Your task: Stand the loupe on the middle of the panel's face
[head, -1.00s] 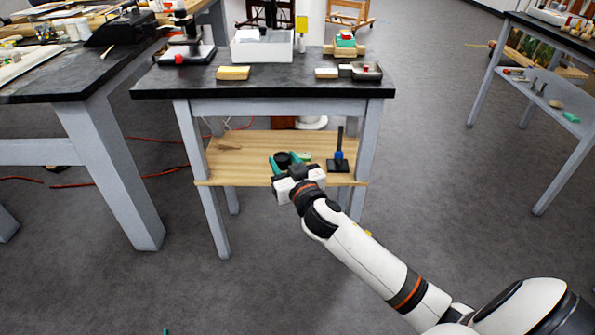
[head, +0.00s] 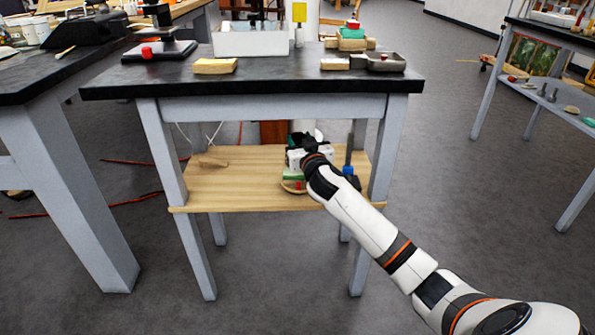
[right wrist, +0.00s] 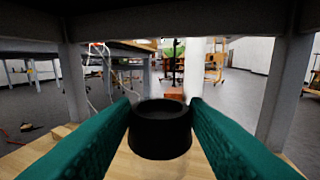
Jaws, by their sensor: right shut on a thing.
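The loupe, a short black cylinder with an open round top (right wrist: 160,130), is upright between the green fingers of my right gripper (right wrist: 163,115) in the right wrist view. The gripper is shut on it, over the wooden lower shelf. In the head view my right gripper (head: 306,142) reaches in under the tabletop; its wrist largely hides the loupe there. Whether the loupe touches the shelf is unclear. I cannot identify the panel with certainty. My left gripper is not in view.
The wooden shelf (head: 235,187) has free room left of centre, with a small wooden piece (head: 208,160) at its back left. A dark upright post with a blue part (head: 349,165) stands close right of my gripper. Table legs and the black tabletop (head: 270,80) hem in the space.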

